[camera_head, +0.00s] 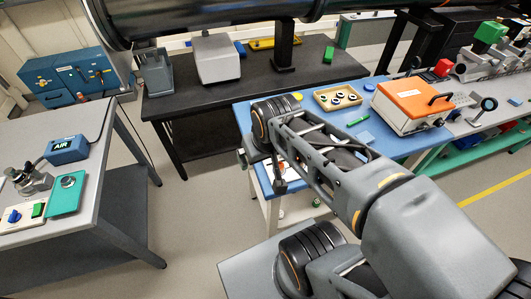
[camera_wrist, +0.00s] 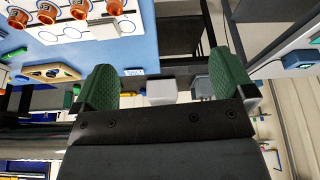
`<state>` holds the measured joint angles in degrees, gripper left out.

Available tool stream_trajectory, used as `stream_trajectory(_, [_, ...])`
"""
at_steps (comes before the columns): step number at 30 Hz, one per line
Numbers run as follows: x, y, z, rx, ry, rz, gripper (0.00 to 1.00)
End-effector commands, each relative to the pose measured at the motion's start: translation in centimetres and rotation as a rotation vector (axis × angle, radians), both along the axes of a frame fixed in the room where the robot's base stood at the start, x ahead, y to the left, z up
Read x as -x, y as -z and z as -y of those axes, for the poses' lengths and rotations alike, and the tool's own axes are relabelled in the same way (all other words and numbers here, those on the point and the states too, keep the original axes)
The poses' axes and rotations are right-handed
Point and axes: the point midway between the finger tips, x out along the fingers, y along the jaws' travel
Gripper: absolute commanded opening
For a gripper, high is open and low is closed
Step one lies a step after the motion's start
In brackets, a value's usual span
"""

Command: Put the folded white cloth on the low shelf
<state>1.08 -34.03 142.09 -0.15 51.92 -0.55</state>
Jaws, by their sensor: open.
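My gripper (camera_wrist: 165,85) shows in the wrist view with its two green finger pads wide apart. Nothing is held between them; a pale box seen through the gap stands farther off. In the head view my arm reaches over the blue-topped table (camera_head: 243,117), and I cannot make out the gripper there. A white sheet (camera_wrist: 47,34) with several orange-brown cylinders lies on the blue top. A pale lower level (camera_head: 296,213) shows under that table, partly behind my arm; I cannot tell if it is the low shelf.
A wooden tray (camera_head: 319,104) and an orange-topped box (camera_head: 410,96) stand on the blue table. A dark table (camera_head: 177,104) with a pale box (camera_head: 216,58) is behind it. A grey bench (camera_head: 98,135) stands at left, with open floor between. A large dark pipe (camera_head: 200,20) crosses above.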

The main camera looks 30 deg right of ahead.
Motion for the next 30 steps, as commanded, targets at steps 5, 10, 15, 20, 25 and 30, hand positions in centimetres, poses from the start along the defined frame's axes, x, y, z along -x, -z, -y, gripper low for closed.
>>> stream_trajectory(5, [-1.2, 3.7, 2.3, -0.008, 0.097, -0.089, 1.0])
stream_trajectory(10, [-5.5, 5.8, 7.1, -0.021, 0.206, -0.196, 1.0])
stream_trajectory(15, [-9.5, 7.3, 12.1, -0.036, 0.246, -0.285, 1.0])
stream_trajectory(20, [-12.3, 7.2, 15.4, -0.043, 0.223, -0.331, 1.0])
stream_trajectory(25, [-13.5, 5.2, 15.9, -0.03, 0.158, -0.331, 1.0])
stream_trajectory(30, [-13.1, 7.7, 15.7, -0.033, 0.124, -0.354, 1.0])
